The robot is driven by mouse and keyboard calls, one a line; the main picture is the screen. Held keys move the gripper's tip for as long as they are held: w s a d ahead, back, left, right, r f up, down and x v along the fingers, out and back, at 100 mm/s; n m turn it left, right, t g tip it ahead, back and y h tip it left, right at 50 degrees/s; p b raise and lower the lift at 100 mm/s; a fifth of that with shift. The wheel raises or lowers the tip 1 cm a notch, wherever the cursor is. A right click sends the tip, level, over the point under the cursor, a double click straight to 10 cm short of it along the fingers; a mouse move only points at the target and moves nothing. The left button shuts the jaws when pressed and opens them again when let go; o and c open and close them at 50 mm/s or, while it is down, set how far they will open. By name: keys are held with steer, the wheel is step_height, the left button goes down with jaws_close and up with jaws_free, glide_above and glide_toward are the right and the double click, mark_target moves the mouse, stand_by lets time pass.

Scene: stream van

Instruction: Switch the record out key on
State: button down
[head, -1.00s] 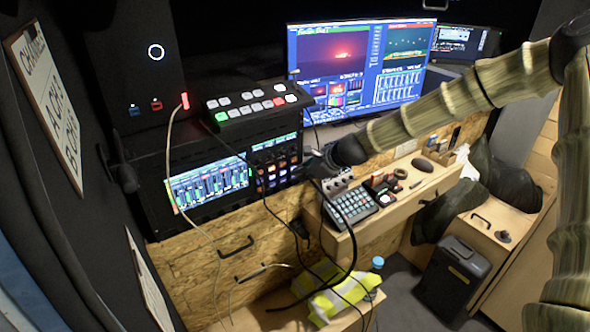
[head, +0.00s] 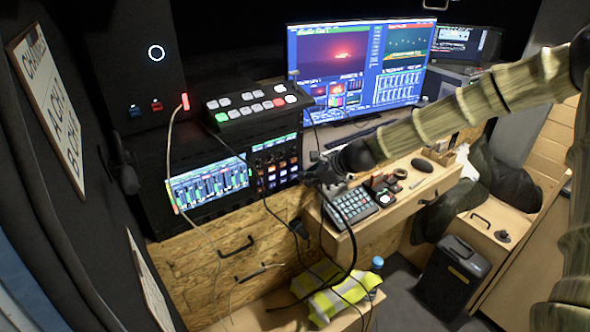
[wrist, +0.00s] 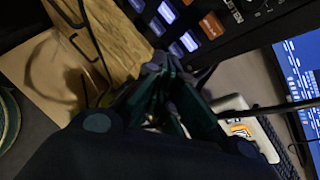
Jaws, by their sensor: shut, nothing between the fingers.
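A black rack unit has a block of small lit keys (head: 278,172), which also shows in the wrist view (wrist: 188,42) as blue-white and orange keys. I cannot read labels, so I cannot tell which is the record out key or whether it is lit. My gripper (head: 309,175) is just right of this key block in the head view. In the wrist view my gripper (wrist: 160,66) is shut and empty, its fingertips just below the lower keys. I cannot tell whether they touch the panel.
A button switcher (head: 253,105) sits on top of the rack. Loose cables (head: 262,190) hang across the rack front and near my gripper. A keypad (head: 352,204) lies on the wooden desk to the right. A yellow vest (head: 335,295) lies below. Monitors (head: 358,65) stand behind.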

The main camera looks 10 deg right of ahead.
steer(key=shift+s+d+p, duration=0.1)
steer(key=shift+s+d, duration=0.15)
steer(key=shift+s, duration=0.45)
steer(key=shift+s+d+p, duration=0.1)
steer(key=shift+s+d, duration=0.15)
steer(key=shift+s, duration=0.5)
steer(key=shift+s+d+p, duration=0.1)
steer(key=shift+s+d, duration=0.15)
steer(key=shift+s, duration=0.45)
